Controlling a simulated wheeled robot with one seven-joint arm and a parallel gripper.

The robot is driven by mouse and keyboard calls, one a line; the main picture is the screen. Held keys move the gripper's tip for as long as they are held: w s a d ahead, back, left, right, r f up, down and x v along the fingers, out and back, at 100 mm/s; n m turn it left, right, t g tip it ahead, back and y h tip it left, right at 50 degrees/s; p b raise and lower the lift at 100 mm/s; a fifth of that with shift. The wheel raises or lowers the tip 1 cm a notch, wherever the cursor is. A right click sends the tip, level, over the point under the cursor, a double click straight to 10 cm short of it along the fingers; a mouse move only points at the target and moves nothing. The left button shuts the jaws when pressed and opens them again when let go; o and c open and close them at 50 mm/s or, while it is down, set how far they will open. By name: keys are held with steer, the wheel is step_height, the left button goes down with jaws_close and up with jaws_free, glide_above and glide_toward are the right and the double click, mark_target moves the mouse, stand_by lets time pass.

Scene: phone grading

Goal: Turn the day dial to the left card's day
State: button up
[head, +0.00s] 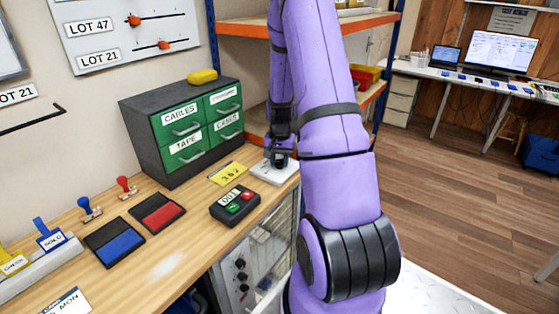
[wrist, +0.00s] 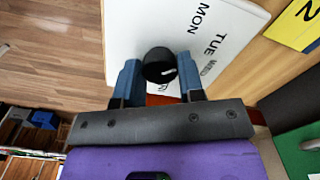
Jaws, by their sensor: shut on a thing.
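My gripper (wrist: 160,72) is shut on the knob, one finger on each side. In the head view, my gripper (head: 280,158) reaches down to the white plate (head: 272,174) at the bench's far end, and the knob is mostly hidden. A card (head: 64,303) at the bench's lower left, cut off by the frame, reads MON.
A yellow card (head: 227,173) lies beside the plate; it also shows in the wrist view (wrist: 292,27). A button box (head: 234,206) and red and blue pads (head: 115,243) are nearer. A drawer cabinet (head: 150,133) stands behind. Open floor lies to the right.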

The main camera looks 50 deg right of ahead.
mark_target(279, 162)
stand_by(0.4)
steer(key=o, duration=0.9)
step_height(279, 162, up, 11)
steer(key=shift+f, duration=0.1)
steer(key=shift+a, duration=0.1)
stand_by(0.3)
steer(key=s+a+r+n+t, duration=0.25)
steer(key=a+r+n, duration=0.25)
steer(key=a+r, duration=1.1)
steer(key=s+a+r+n+t, duration=0.1)
steer(key=s+a+r+n, duration=0.1)
steer(key=s+a, duration=0.3)
steer(key=s+a+r+n, duration=0.2)
steer(key=s+a+r, duration=0.1)
steer(key=s+a, duration=0.2)
steer(key=s+a+r+n+t, duration=0.1)
steer(key=s+a+r+n, duration=0.1)
steer(key=s+a, duration=0.3)
steer(key=shift+s+r+n+t, duration=0.15)
steer(key=shift+s+n+t, duration=0.25)
steer(key=shift+s, duration=0.2)
